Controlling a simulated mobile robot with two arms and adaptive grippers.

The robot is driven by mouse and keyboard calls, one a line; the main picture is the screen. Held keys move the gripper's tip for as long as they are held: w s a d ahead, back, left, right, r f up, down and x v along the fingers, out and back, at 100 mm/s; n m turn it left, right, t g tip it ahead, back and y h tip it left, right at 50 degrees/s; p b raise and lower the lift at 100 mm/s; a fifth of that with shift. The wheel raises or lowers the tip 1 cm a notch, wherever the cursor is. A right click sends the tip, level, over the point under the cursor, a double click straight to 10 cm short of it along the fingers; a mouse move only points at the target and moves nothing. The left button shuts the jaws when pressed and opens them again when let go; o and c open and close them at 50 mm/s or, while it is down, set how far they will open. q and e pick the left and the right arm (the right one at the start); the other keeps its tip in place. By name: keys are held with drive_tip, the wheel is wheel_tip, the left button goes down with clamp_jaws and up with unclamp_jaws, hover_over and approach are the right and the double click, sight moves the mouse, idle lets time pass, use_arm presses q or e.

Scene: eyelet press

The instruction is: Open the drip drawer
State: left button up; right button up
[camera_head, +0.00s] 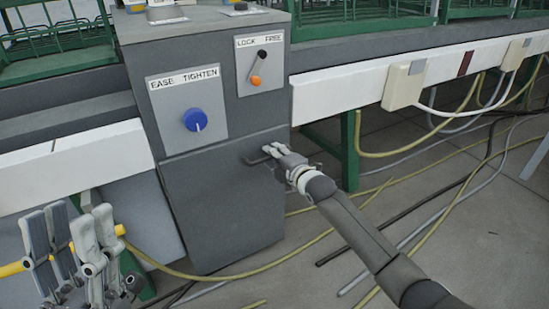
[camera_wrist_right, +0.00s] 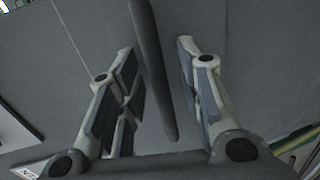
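The drip drawer's dark grey front (camera_head: 222,215) is the lower panel of the grey press cabinet, and no clear gap shows around it. Its dark bar handle (camera_head: 254,159) is near the panel's upper right. My right gripper (camera_head: 268,150) is at the handle. In the right wrist view the handle bar (camera_wrist_right: 155,75) runs between the two spread fingers (camera_wrist_right: 158,50), with space visible on both sides. I cannot tell if either finger touches it. My left gripper (camera_head: 78,218) is at the lower left, fingers apart and empty, away from the drawer.
Yellow hoses (camera_head: 250,264) and dark cables lie on the floor. A green leg (camera_head: 349,150) stands right of the cabinet.

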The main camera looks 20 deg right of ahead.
clamp_jaws()
idle(0.5)
